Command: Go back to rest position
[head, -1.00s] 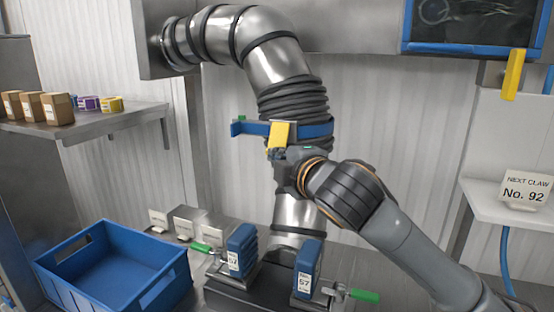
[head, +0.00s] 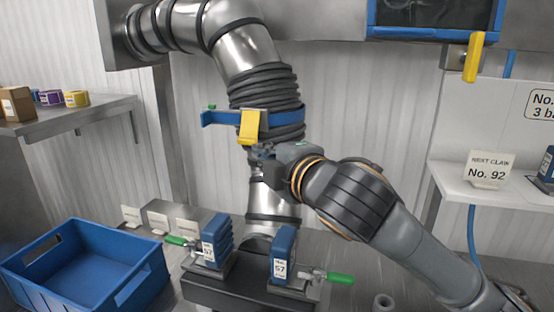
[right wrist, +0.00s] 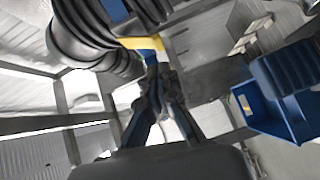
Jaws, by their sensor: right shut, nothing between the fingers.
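My right gripper (head: 262,154) is shut and empty. It is in front of the steel pipe, just below and right of the yellow lever (head: 249,127) on the blue pipe clamp (head: 284,126). In the right wrist view its closed fingers (right wrist: 163,75) lie close together, with the yellow lever (right wrist: 140,43) just beyond the tips. I cannot tell whether they touch. My left gripper is not in view.
The pipe (head: 247,52) runs down to a fixture with two blue claws (head: 217,235) and green-handled clamps. A blue crate (head: 140,285) stands at left. A shelf (head: 95,115) holds boxes and rolls.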

